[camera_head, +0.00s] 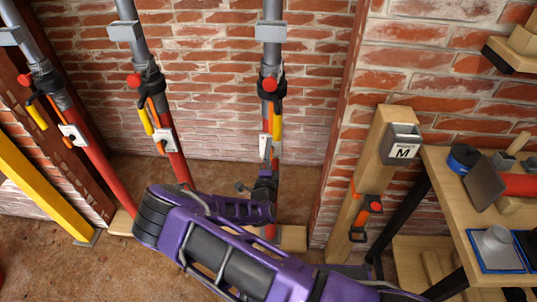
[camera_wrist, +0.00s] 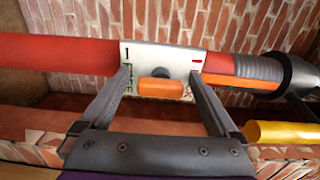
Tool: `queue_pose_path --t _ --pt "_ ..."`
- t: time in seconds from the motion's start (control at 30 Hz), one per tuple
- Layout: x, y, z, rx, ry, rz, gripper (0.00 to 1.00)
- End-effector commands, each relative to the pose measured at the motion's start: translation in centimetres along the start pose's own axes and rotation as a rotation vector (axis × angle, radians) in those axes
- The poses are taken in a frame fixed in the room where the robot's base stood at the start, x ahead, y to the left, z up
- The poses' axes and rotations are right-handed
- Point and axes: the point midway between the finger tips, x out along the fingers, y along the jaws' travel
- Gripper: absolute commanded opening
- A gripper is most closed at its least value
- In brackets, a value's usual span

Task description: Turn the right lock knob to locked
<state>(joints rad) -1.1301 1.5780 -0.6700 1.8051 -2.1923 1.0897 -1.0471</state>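The right lock knob is an orange bar (camera_wrist: 161,89) on a white plate (camera_wrist: 150,56), fixed to the right red-and-grey post (camera_wrist: 60,55). In the wrist view the bar lies along the post. The plate has a dark mark at its left end and a red mark at its right end. My gripper (camera_wrist: 160,75) is open, with one finger beyond each end of the bar and a visible gap to it. I cannot tell whether the fingertips touch the plate. In the head view the right plate (camera_head: 265,146) shows just above my gripper (camera_head: 264,180).
Two similar posts with plates and orange knobs, the left (camera_head: 71,136) and the middle (camera_head: 163,141), stand to the left. A yellow handle (camera_wrist: 285,131) is close to my right finger. A wooden post (camera_head: 378,150) and a workbench (camera_head: 462,218) with tools stand right.

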Motion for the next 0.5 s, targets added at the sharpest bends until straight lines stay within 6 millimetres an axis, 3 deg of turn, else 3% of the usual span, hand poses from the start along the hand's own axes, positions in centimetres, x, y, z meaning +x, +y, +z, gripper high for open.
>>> queue_pose_path --t 0.27,0.5 --pt "-0.1 -0.1 0.1 0.002 -0.001 -0.001 0.95" --pt "-3.4 -0.1 0.1 0.000 -0.003 0.001 0.95"
